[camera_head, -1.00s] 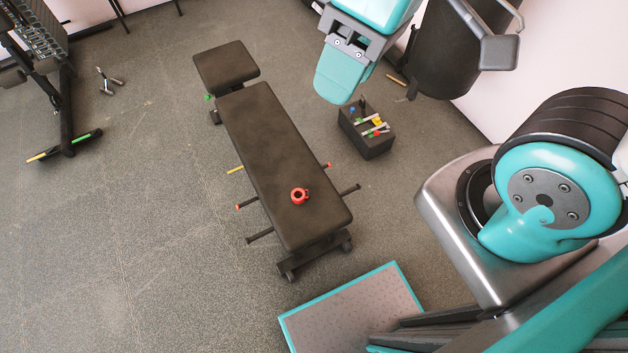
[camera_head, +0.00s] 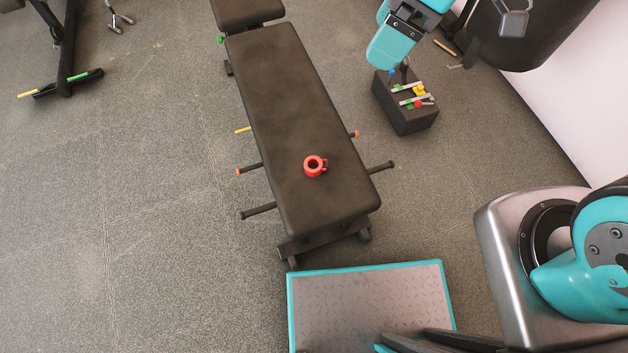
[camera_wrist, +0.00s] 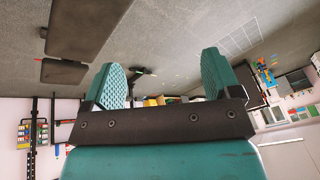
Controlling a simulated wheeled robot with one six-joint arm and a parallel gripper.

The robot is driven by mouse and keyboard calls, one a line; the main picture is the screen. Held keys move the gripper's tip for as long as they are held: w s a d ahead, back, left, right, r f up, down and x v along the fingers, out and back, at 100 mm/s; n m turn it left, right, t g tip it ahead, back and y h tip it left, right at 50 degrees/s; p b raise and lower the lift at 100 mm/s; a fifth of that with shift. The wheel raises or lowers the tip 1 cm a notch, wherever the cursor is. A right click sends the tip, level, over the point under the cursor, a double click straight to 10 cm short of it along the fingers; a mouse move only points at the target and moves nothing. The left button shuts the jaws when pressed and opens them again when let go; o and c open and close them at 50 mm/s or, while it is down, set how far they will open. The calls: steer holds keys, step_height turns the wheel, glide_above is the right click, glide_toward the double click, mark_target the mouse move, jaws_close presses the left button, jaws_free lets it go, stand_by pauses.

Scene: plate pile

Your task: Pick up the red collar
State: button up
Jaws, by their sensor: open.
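The red collar (camera_head: 315,166), a ring with a small side tab, lies on the dark padded bench (camera_head: 280,90), near the bench's closer end. My gripper (camera_head: 392,58) is at the top of the head view, to the right of the bench and well apart from the collar. In the wrist view its two teal fingers (camera_wrist: 166,88) stand wide apart with nothing held between them. The bench also shows upside down at the top left of the wrist view (camera_wrist: 85,28). I cannot make out the collar there.
A black box (camera_head: 406,112) with several coloured clips stands on the floor right of the bench. Dark pegs (camera_head: 380,167) stick out from the bench sides. A black cylinder (camera_head: 525,35) stands by the right wall. The floor at left is mostly clear.

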steer(key=w+a+f+n+b, duration=0.1)
steer(key=w+f+n+b, duration=0.25)
steer(key=f+b, duration=0.85)
steer(key=w+a+f+n+b, duration=0.15)
steer(key=w+f+b, duration=0.35)
steer(key=f, duration=1.3)
steer(key=n+b, duration=0.1)
steer(key=b, duration=0.4)
glide_toward(313, 164)
steer(key=shift+s+a+f, duration=0.45)
steer(key=shift+s+a, duration=0.05)
steer(key=shift+s, duration=0.1)
steer(key=shift+s+a+b+x, duration=0.15)
steer(key=shift+b+x, duration=0.65)
steer(key=shift+x, duration=0.8)
steer(key=shift+s+a+b+x, duration=0.1)
steer(key=shift+a+b+x, duration=0.1)
steer(key=shift+b+x, duration=1)
steer(key=shift+f+p, duration=0.1)
steer(key=shift+p, duration=0.4)
steer(key=c, duration=1)
